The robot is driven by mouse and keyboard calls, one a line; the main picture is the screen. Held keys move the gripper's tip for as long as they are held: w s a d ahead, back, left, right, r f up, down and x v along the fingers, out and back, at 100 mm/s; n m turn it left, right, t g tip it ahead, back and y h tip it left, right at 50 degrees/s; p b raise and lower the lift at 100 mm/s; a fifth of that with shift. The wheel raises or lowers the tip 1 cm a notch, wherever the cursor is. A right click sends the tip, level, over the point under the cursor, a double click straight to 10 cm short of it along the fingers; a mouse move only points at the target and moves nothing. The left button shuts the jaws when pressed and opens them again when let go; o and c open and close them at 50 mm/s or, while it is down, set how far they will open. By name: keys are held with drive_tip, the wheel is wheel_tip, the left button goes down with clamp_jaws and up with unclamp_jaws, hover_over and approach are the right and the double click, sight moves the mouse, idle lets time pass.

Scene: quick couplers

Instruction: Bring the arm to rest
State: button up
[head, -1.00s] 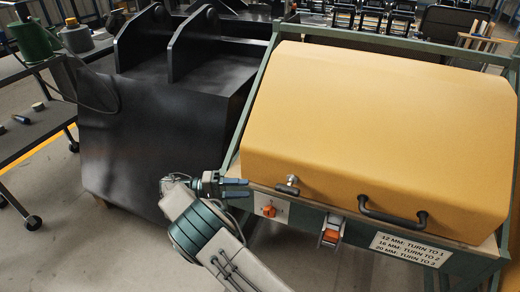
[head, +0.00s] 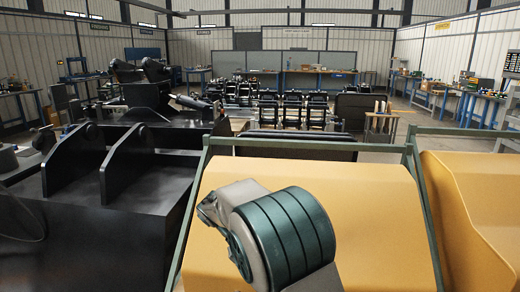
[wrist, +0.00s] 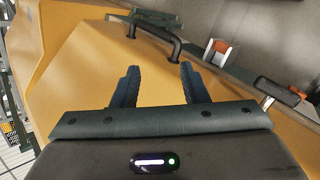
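My gripper (wrist: 157,82) shows in the wrist view with its two dark fingers apart and nothing between them. Beyond the fingertips is the yellow cover (wrist: 85,65) with its black bar handle (wrist: 152,34); I see no contact with either. In the head view a green and grey link of my arm stands in front of the yellow cover (head: 370,205). The gripper itself is not visible in the head view.
An orange and white part (wrist: 217,48) and a dark lever (wrist: 278,91) show at the right of the wrist view. In the head view, a black bucket (head: 120,205) stands left, another yellow body (head: 480,200) right. Racks and workbenches fill the hall behind.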

drive_tip(key=s+d+r+m+t+y+p, duration=0.1)
drive_tip(key=s+d+r+y+p, duration=0.1)
drive_tip(key=s+d+r+p, duration=0.1)
drive_tip(key=s+d+r+t+y+p, duration=0.2)
drive_tip(key=s+d+r+y+p, duration=0.1)
drive_tip(key=s+r, duration=0.4)
drive_tip(key=s+d+r+m+t+y+p, duration=0.1)
drive_tip(key=s+d+r+y+p, duration=0.2)
drive_tip(key=s, duration=0.7)
wheel_tip(320, 180, up, 2)
drive_tip(key=d+p, duration=0.1)
drive_tip(key=d, duration=0.2)
drive_tip(key=shift+s+m+t, duration=0.2)
drive_tip(key=shift+m+t, duration=0.1)
